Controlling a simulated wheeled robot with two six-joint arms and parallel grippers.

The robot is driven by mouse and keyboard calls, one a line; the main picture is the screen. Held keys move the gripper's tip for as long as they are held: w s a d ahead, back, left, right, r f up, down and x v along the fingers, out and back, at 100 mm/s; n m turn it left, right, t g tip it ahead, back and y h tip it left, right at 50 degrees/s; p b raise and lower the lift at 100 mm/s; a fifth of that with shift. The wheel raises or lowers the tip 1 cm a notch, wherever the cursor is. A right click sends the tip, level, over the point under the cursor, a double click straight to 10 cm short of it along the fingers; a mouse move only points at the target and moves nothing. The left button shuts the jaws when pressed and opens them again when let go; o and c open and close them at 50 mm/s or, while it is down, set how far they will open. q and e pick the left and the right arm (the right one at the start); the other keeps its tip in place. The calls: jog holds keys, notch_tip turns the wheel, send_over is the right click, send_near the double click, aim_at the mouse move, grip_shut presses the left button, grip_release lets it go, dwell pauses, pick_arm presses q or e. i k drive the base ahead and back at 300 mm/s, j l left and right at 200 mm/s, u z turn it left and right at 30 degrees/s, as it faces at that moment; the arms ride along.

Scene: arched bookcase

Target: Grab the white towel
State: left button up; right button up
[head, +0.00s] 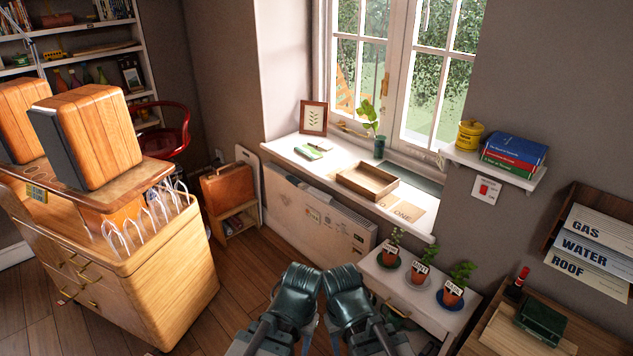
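I cannot make out a white towel anywhere in the head view. Two dark green arm parts of mine stand side by side at the bottom centre, in front of the window wall. I see no gripper fingers on either arm. Both grippers are out of sight, so what they hold is hidden.
A wooden cabinet (180,285) with speakers (105,135) stands on the left. The white windowsill (290,149) holds a wooden tray (367,181). Potted plants (420,272) stand on a low white unit right of centre. A desk (500,335) is at lower right. Floor (240,275) shows between.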

aim_at(319, 195)
jog(key=i+j, duration=0.1)
jog(key=i, duration=0.25)
jog(key=z, duration=0.5)
jog(key=i+j+z, duration=0.45)
jog(key=j+z, duration=0.2)
jog(key=j, duration=0.15)
jog(key=i+j, duration=0.15)
jog(key=j, duration=0.25)
jog(key=i+j+z, duration=0.1)
jog(key=j, duration=0.25)
jog(key=i+j, duration=0.15)
jog(key=j, duration=0.25)
jog(key=i+j+z, duration=0.1)
jog(key=j, duration=0.3)
jog(key=i+j, duration=0.15)
jog(key=j, duration=0.25)
jog(key=i+j+z, duration=0.1)
jog(key=j, duration=0.3)
